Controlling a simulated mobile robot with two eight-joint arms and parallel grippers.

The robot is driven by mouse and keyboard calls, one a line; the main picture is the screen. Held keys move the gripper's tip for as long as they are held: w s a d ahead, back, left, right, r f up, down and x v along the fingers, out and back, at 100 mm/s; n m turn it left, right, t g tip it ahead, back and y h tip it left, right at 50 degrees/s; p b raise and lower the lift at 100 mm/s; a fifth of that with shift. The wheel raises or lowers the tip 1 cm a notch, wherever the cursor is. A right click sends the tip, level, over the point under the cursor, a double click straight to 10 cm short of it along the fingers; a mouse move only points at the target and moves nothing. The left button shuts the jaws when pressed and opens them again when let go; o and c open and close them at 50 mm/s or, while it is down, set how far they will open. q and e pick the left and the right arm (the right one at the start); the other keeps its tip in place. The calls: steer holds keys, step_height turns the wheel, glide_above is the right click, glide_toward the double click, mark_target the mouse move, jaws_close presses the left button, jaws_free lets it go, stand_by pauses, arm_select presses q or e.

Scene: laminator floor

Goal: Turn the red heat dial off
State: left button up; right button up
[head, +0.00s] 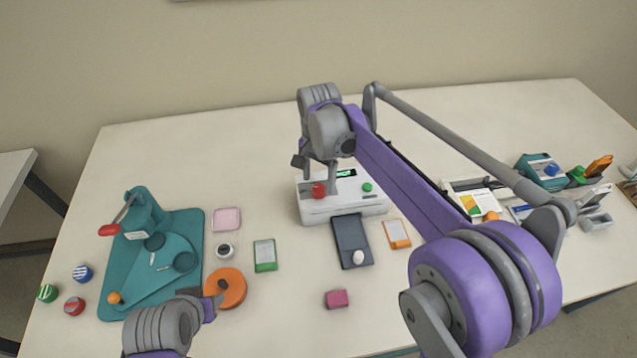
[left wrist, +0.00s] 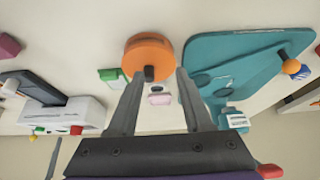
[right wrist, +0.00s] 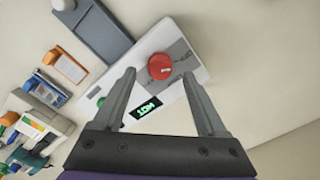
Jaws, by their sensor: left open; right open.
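The red heat dial (head: 319,190) sits on top of the white laminator (head: 345,208) in the middle of the table. In the right wrist view the dial (right wrist: 160,66) lies between and just beyond the fingertips of my open right gripper (right wrist: 158,75). A small dark display with green letters (right wrist: 147,107) and a green button (head: 367,187) are on the same machine. In the head view my right gripper hangs above the laminator, partly hidden by its own arm. My left gripper (left wrist: 152,75) is open and empty, with an orange round thing (left wrist: 148,55) beyond its fingertips.
A dark grey tray (head: 352,240) adjoins the laminator's front. A teal board with a lever (head: 190,230) stands at left. A pink block (head: 336,299) and orange-framed card (head: 397,233) lie nearby. Stationery and holders (head: 545,168) fill the right side. The table behind the laminator is clear.

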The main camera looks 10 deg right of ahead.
mark_target(320, 188)
step_height(320, 188, up, 8)
stand_by(0.6)
steer(key=s+d+f+n+t, duration=0.2)
steer(key=s+f+n, duration=0.1)
steer(key=s, duration=0.5)
steer(key=s+d+f+n+t, duration=0.1)
steer(key=s+d+f+n, duration=0.2)
steer(key=s, duration=0.4)
steer(key=s+d+f+n+t, duration=0.2)
steer(key=s+f, duration=0.3)
steer(key=s, duration=0.3)
steer(key=shift+s+d+f+n+t, duration=0.3)
steer(key=shift+s+d+n, duration=0.1)
steer(key=shift+d, duration=0.1)
